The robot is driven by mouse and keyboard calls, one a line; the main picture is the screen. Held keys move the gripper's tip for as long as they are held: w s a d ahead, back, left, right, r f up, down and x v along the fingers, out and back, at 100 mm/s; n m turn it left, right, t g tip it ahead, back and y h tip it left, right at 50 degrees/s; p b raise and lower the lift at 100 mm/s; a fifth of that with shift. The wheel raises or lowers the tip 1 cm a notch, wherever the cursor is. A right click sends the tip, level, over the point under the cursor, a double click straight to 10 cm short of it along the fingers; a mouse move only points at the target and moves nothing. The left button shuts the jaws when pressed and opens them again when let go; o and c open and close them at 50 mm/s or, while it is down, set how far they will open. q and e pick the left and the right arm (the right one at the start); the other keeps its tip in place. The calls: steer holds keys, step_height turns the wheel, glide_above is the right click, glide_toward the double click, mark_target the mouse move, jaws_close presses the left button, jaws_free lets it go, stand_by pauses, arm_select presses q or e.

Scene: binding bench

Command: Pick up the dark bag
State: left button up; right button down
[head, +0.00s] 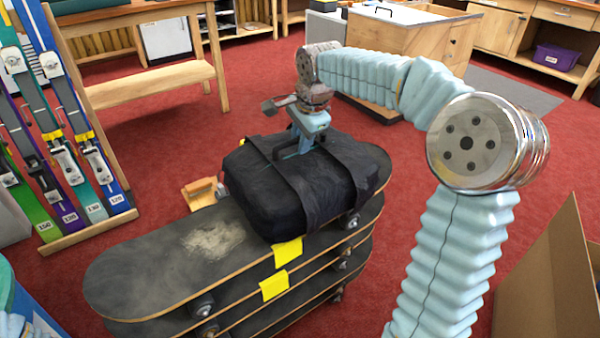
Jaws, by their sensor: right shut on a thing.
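The dark bag (265,200), black with straps across it, lies on the top board of a stack of skateboards (150,262), over its right half. My right gripper (305,148) points down at the top of the bag and is shut on it, around the handle or strap area. The exact grip is partly hidden by the gripper itself. The bag appears to be resting on the board. My left gripper is not in view; only a piece of my left arm shows at the lower left corner.
A rack of skis (60,130) stands at the left. A small wooden-backed brush (203,192) lies behind the boards. Yellow tags (274,284) hang on the stack's front. A cardboard box (540,285) is at the lower right. Wooden benches (400,40) stand behind; red floor is open between.

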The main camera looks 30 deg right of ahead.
steer(key=shift+r, duration=0.1)
stand_by(0.6)
steer(key=shift+r+p, duration=0.3)
steer(key=shift+r, duration=1.4)
steer(key=s+a+r, duration=0.6)
steer(key=s+r, duration=0.3)
steer(key=s, duration=0.3)
step_height(320, 180, up, 13)
steer(key=p, duration=0.6)
steer(key=shift+s+a+f, duration=0.15)
steer(key=shift+a+f, duration=0.05)
steer(key=shift+a, duration=0.15)
steer(key=shift+s, duration=0.1)
